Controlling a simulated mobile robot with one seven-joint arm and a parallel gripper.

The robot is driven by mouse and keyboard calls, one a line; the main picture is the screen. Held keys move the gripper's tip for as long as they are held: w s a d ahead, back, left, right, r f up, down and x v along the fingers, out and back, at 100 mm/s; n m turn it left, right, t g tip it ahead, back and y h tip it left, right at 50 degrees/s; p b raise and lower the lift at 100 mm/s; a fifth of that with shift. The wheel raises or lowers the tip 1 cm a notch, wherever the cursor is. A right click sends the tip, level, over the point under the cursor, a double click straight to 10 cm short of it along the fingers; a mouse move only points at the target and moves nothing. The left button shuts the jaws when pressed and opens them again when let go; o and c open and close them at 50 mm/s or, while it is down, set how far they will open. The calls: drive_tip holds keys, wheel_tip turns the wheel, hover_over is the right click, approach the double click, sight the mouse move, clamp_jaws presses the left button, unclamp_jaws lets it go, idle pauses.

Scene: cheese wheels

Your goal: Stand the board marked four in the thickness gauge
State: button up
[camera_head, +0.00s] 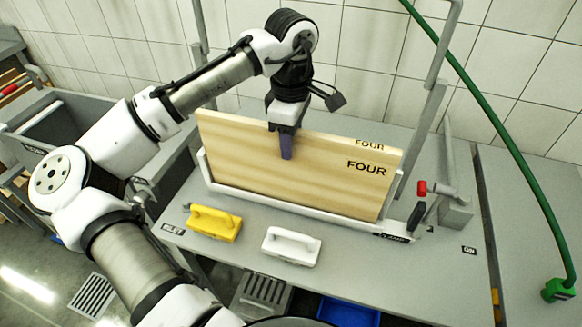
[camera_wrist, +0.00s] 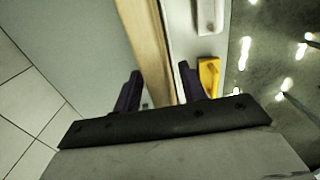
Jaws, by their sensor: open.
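The pale wooden board marked FOUR (camera_head: 290,175) stands on its long edge in the white thickness gauge (camera_head: 300,208), with its lower edge behind the gauge's front rail. Its label faces the front at the right end and repeats on the top edge. My gripper (camera_head: 286,148) points down over the board's top edge, left of its middle, with one dark finger in front of the face. In the wrist view my open gripper (camera_wrist: 160,88) has a finger on each side of the board (camera_wrist: 148,40), with gaps showing. The far finger is hidden in the head view.
A yellow handled block (camera_head: 213,223) and a white one (camera_head: 291,245) sit on the grey bench in front of the gauge. A red-handled clamp (camera_head: 432,188) stands at the right end. A green hose (camera_head: 500,130) hangs at the right.

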clamp_jaws()
idle(1.4)
